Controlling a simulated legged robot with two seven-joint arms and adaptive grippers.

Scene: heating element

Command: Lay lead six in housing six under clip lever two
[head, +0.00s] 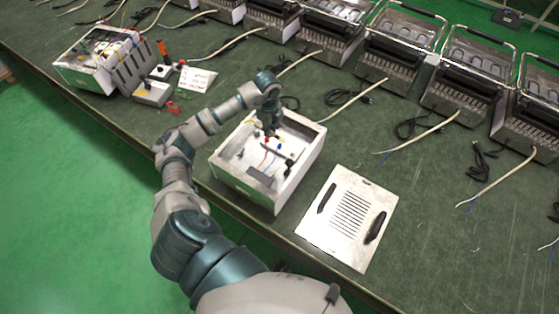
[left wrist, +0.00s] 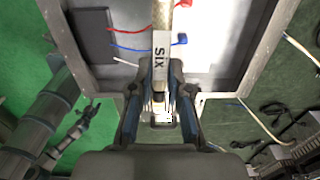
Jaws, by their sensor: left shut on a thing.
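The white open housing (head: 232,181) stands near the table's front edge in the head view. My left gripper (head: 268,130) reaches down over its inside. In the left wrist view, my left gripper (left wrist: 161,88) is shut on a beige lead with a white tag (left wrist: 161,47) reading SIX. The lead (left wrist: 164,14) runs up the picture over the pale housing floor. Red and blue wires (left wrist: 128,48) lie in the housing beside it. Small red and blue parts sit near my fingers in the head view; I cannot tell which is clip lever two. My right gripper is not in view.
A white slotted cover plate (head: 347,218) lies right of the housing. Another open housing (head: 88,68) and a small grey box with buttons (head: 151,92) stand to the left. Several metal heaters (head: 398,48) line the back, with cords in front of them.

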